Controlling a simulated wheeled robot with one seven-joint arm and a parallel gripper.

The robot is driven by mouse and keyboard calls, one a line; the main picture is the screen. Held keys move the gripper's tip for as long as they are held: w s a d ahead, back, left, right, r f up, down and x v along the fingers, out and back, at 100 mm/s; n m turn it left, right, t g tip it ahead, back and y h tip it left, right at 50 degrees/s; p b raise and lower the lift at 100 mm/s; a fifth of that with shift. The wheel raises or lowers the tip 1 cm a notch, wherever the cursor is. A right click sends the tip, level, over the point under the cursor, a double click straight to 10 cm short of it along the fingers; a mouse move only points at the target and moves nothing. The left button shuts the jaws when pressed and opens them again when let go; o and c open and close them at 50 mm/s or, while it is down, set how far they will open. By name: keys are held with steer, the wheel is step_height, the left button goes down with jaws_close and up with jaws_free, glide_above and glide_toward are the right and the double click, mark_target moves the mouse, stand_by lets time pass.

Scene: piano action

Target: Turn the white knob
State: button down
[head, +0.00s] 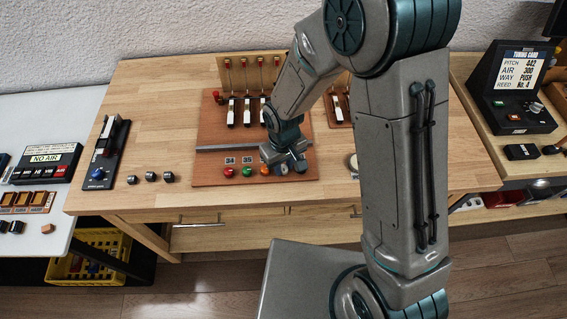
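A reddish-brown board (210,142) on the wooden table carries a row of small round knobs along its front edge. A red knob (228,172), a green knob (247,171) and an orange knob (265,170) show there. My gripper (285,166) points down at this row, just right of the orange knob. Its fingers are small and dark here, so I cannot tell whether they are open, or shut on a knob. I cannot make out a white knob on the board; the gripper and arm hide part of the row.
Piano key mechanisms with upright posts (245,80) stand at the back of the board. A black device (107,150) with a blue knob and several small dark cylinders (151,177) lie to the left. A black display unit (510,90) stands at right.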

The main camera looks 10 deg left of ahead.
steer(key=shift+n, duration=0.3)
steer(key=shift+n+b, duration=0.55)
steer(key=shift+n, duration=0.35)
steer(key=n, duration=0.7)
steer(key=shift+r, duration=0.1)
steer(key=shift+n, duration=1.5)
steer(key=c, duration=1.2)
jaws_free()
